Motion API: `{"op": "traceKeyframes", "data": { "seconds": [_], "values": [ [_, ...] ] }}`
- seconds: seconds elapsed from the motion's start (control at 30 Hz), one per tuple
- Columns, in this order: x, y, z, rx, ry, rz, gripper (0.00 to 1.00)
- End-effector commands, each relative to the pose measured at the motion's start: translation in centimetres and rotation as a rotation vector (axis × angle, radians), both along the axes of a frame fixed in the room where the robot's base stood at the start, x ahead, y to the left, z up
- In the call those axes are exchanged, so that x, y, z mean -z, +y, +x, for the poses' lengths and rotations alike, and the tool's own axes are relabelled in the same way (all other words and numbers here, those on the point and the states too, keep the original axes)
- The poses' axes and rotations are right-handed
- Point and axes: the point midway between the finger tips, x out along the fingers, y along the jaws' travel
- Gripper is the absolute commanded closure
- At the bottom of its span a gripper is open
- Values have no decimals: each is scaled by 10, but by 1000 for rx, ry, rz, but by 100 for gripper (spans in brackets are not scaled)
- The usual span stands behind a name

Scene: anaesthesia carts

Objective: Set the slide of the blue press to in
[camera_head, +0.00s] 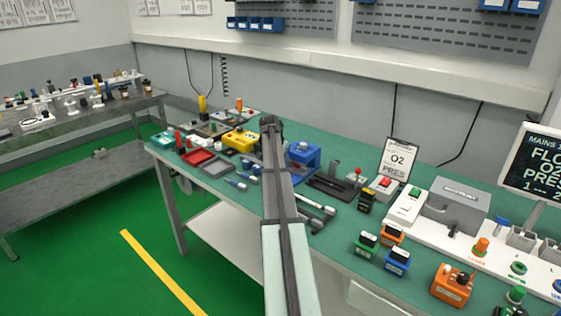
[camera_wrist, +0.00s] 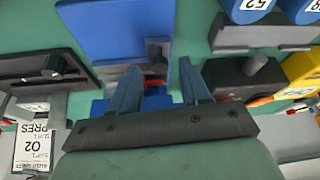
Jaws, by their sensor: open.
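The blue press (camera_head: 306,154) stands on the green bench, just right of my arm's far end in the head view. In the wrist view its large blue body (camera_wrist: 105,28) fills the upper middle. A grey block (camera_wrist: 157,50) is on its right side, with a small grey and red part below it; I cannot tell surely which is the slide or how far in it is. My gripper (camera_wrist: 160,88) is open, its two blue fingers apart on either side of the grey and red part. I cannot tell whether they touch it. In the head view my arm hides the fingers.
A dark base with a slot and knob (camera_wrist: 45,65) lies left of the press in the wrist view. A dark block with a grey peg (camera_wrist: 250,75) and a yellow box (camera_wrist: 302,72) are close on the right. An O2 sign (camera_head: 398,158) stands further right on the bench.

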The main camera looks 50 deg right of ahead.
Motion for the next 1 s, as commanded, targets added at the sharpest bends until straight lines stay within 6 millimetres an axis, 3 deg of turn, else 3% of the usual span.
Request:
{"op": "traceKeyframes", "data": {
  "seconds": [0.17, 0.6, 0.8, 1.0],
  "values": [
    [-19, 8, -1, -1, -2, -2, 53],
    [-95, 39, -6, 0, -1, -3, 53],
    [-117, 47, -7, 0, -1, -2, 53],
    [-125, 51, -8, 0, 0, -1, 53]
  ]
}}
